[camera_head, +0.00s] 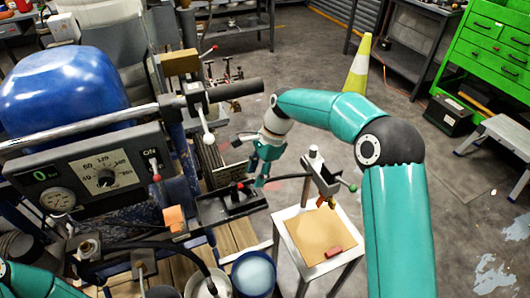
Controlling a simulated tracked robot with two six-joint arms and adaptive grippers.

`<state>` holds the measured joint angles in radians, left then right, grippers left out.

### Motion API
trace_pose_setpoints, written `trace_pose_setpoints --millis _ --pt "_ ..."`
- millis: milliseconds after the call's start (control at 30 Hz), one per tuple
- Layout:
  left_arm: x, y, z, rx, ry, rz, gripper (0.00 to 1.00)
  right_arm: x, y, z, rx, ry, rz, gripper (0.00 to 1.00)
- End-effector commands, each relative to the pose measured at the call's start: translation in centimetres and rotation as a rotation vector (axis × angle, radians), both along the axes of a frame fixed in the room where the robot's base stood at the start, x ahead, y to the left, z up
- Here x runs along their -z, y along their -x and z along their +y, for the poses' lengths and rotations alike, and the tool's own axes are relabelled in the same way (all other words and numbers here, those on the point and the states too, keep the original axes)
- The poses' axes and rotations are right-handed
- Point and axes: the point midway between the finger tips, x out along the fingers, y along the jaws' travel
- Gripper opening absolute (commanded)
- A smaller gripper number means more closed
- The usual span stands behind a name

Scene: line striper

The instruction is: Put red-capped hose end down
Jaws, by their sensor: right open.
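My right gripper (262,174) points down beside the striper, left of the small stand, and is open. I see nothing held between its fingers, though they are small and partly overlap a dark bar behind them. I cannot make out the red-capped hose end for certain. A small red piece (333,251) lies on the tan top of the stand (302,238), near its front edge. A black hose (190,252) curves down into a pale bucket (206,284) below the striper's panel. My left arm shows only at the bottom left; its gripper is out of view.
The striper's control panel (105,174) and blue tank (62,88) fill the left side. A clamp-like fitting with a green knob (352,187) rises behind the stand. A blue bucket (253,273) stands left of it.

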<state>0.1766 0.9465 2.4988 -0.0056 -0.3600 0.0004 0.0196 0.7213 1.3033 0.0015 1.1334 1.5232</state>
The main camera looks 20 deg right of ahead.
Motion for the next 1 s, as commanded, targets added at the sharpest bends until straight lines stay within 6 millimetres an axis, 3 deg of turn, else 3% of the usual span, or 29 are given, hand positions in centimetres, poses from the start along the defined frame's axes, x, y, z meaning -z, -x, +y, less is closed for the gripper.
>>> trace_pose_setpoints --millis 200,433,633,1000 --pt "0.1 0.0 0.0 0.000 0.000 0.000 0.40 -4.4 -0.2 -1.6 0.002 0.000 -0.006 0.47" --pt "-0.1 0.0 0.0 0.000 0.000 0.000 0.40 -7.9 -0.2 -2.9 0.001 0.000 -0.002 0.47" --pt "-0.2 0.0 0.0 0.000 0.000 0.000 0.40 -8.9 -0.2 -3.3 0.000 0.000 0.000 0.47" --pt "-0.1 0.0 0.0 0.000 0.000 0.000 0.40 -8.9 -0.2 -3.2 0.000 0.000 0.000 0.47"
